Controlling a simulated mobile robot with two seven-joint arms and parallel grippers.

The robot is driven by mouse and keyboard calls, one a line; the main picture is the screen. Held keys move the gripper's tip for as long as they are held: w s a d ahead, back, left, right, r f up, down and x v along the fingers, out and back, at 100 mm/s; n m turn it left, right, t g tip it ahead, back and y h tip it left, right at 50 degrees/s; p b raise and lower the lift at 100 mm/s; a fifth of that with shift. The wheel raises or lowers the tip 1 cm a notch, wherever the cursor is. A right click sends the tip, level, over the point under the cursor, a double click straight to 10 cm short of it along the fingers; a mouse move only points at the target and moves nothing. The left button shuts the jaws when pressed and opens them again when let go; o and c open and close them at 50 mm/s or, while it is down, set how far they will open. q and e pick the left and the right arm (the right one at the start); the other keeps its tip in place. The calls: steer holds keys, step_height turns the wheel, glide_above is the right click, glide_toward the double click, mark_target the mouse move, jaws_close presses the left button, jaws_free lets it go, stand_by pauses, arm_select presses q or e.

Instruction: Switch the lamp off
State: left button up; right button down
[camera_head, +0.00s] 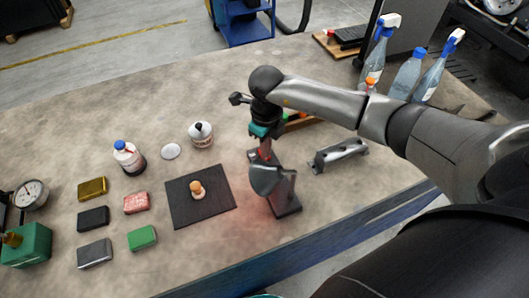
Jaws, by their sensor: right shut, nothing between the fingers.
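The lamp (271,181) stands near the table's front edge, right of a dark square mat. It has a grey rounded head and a dark base (289,208). A faint reddish glow lies on the table around its front, so it appears lit. My right gripper (264,150) comes in from the right and points down just above and behind the lamp head. It is shut and empty. I cannot tell whether its tips touch the lamp. The lamp's switch cannot be made out; the gripper may hide part of the lamp's top. My left gripper is not in view.
The dark mat (222,204) holds a small orange-topped object (197,188). A grey metal handle (338,155) lies right of the lamp. Several coloured blocks, a bottle (129,157) and a gauge (30,194) are at the left. Spray bottles (378,52) stand at the back right. The back left tabletop is clear.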

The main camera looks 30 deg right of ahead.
steer(key=shift+f+b, duration=0.3)
steer(key=shift+r, duration=0.1)
steer(key=shift+r+p, duration=2.85)
steer(key=shift+r, duration=0.6)
